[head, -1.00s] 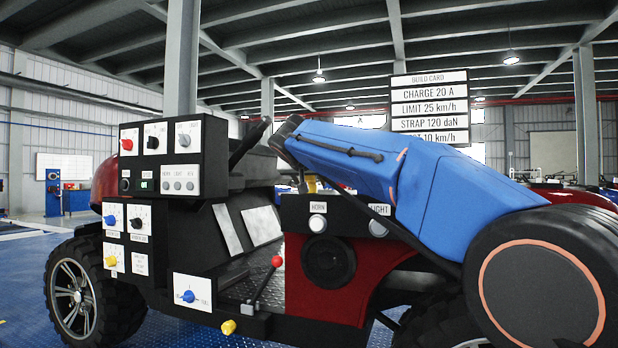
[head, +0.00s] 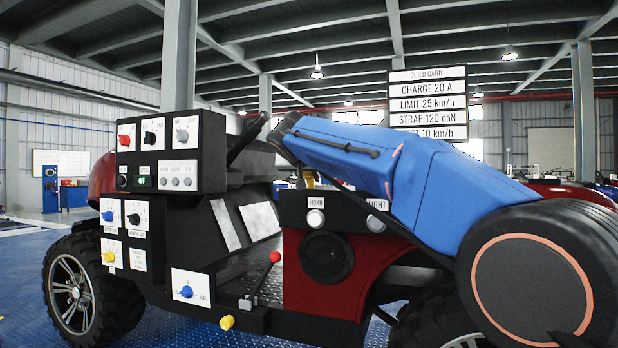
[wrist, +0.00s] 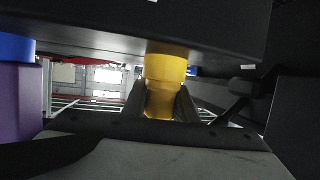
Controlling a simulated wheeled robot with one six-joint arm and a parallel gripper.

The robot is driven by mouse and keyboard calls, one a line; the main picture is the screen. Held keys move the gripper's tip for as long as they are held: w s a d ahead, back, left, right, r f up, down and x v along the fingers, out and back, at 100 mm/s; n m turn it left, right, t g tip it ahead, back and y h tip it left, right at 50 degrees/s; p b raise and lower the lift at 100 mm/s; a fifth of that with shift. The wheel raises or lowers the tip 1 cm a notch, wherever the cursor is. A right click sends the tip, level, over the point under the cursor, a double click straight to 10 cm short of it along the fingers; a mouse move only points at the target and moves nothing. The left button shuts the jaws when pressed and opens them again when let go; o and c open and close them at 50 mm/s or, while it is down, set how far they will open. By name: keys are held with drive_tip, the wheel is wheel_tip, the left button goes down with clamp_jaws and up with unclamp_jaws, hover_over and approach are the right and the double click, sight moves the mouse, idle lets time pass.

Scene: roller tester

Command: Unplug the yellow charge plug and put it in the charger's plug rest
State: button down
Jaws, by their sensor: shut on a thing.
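In the wrist view, the yellow charge plug (wrist: 166,68) stands between the two dark fingers of my gripper (wrist: 160,104), which is shut on it. One end of the plug meets the edge of a dark panel (wrist: 100,28); how deep it sits there is hidden. In the head view, a small yellow part (head: 310,180) shows just above the dark HORN panel (head: 291,214), partly hidden by my blue arm; it looks like the same plug. My gripper is hidden there behind the arm. I cannot make out the charger's plug rest.
A black control box (head: 160,152) with knobs and switches stands on the left of the vehicle. A red-topped lever (head: 275,257) and a yellow knob-like piece (head: 227,322) are lower down. A build card sign (head: 428,103) is behind. Blue floor (head: 25,285) is clear at left.

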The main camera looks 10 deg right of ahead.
drive_tip(key=shift+r, duration=0.65)
idle(0.3)
drive_tip(key=c, duration=2.2)
unclamp_jaws()
clamp_jaws()
drive_tip(key=shift+r, duration=0.15)
drive_tip(key=shift+r, duration=1.45)
